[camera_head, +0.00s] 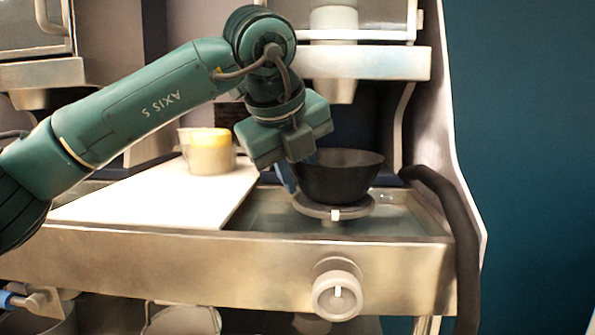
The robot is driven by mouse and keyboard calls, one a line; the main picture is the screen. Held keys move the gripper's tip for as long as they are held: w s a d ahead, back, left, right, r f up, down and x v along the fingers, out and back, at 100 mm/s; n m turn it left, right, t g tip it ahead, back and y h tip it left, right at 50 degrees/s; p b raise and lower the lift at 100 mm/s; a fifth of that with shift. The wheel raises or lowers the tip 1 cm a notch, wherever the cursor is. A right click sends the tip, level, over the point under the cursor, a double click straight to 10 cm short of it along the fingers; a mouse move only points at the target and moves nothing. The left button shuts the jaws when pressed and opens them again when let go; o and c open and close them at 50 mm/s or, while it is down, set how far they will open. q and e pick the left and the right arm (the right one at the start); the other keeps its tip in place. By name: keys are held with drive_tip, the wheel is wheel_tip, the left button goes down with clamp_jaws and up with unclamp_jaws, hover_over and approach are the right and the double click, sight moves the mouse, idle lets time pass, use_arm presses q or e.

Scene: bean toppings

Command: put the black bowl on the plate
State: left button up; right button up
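The black bowl (345,182) is upright at the right of the metal counter. It is directly over a round grey plate (364,206), and its base appears to rest on it; I cannot tell whether a small gap is left. My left gripper (287,180) points down at the bowl's left side, its blue fingertip beside or at the rim. The fingers are partly hidden by the gripper body and the bowl, so their opening and any grip on the rim cannot be made out. My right gripper is out of view.
A white board (150,200) covers the counter's left part, with a cream and yellow cup (208,152) on it. A dark hose (450,205) curves down the right side. A round knob (337,296) sticks out of the front panel. A metal shelf (365,63) hangs above.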

use_arm(q)
drive_tip(key=shift+o, duration=0.3)
drive_tip(key=shift+r, duration=0.2)
drive_tip(key=shift+s+a+r, duration=0.1)
drive_tip(key=shift+s+r, duration=0.05)
drive_tip(key=shift+r, duration=0.15)
drive_tip(key=p+v, duration=0.2)
drive_tip(key=v, duration=0.9)
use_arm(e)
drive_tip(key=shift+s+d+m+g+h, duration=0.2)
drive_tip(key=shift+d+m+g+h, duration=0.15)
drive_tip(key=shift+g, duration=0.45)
use_arm(q)
drive_tip(key=shift+r, duration=0.1)
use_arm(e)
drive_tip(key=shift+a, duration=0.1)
